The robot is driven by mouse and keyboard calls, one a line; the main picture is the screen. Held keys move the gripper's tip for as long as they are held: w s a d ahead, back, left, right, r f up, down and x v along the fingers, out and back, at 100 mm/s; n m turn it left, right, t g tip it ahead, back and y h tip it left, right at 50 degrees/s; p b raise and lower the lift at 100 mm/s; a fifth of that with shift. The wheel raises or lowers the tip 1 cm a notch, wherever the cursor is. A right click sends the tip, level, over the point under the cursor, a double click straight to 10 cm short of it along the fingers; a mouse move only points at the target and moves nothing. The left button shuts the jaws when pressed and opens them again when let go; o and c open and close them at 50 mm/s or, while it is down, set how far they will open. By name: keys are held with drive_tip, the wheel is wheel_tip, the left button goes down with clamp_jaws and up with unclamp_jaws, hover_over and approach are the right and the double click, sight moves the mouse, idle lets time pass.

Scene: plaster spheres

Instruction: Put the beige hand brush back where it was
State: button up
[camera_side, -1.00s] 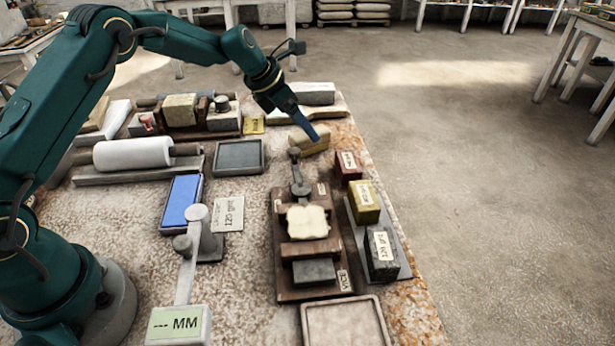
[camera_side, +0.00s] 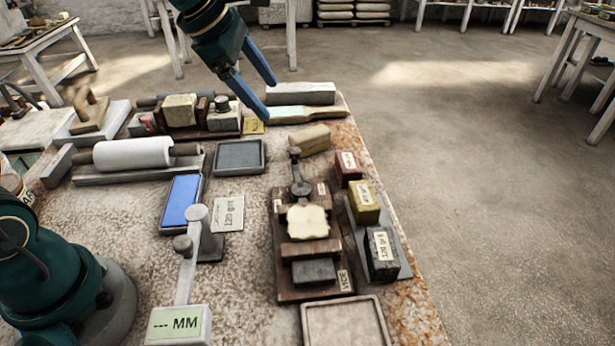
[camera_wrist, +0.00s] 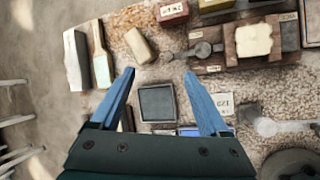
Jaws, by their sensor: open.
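A beige block-shaped piece (camera_side: 308,139), which I take to be the hand brush, lies on the table behind the vice, near the right edge. The wrist view shows it at the upper left of centre (camera_wrist: 139,46). My gripper (camera_side: 269,100) is open and empty, raised above the far part of the table and apart from the beige piece. In the wrist view my gripper's two blue fingers (camera_wrist: 159,73) are spread with nothing between them; the beige piece is beyond the left fingertip.
A long-handled paddle-like tool (camera_side: 290,113) and a grey stone block (camera_side: 300,93) lie behind the beige piece. The vice (camera_side: 310,250) holds a pale piece. Labelled red (camera_side: 348,168), yellow (camera_side: 364,202) and black (camera_side: 381,254) blocks stand right. A grey tray (camera_side: 239,157) lies left.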

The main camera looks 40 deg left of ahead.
drive_tip(key=s+d+f+m+y, duration=0.1)
drive_tip(key=s+d+m, duration=0.1)
drive_tip(key=s+m, duration=1.9)
drive_tip(key=m, duration=0.2)
drive_tip(key=shift+s+d+f+m+y, duration=0.15)
drive_tip(key=shift+s+f+m+y, duration=0.15)
drive_tip(key=shift+y, duration=0.1)
drive_tip(key=shift+w, duration=0.1)
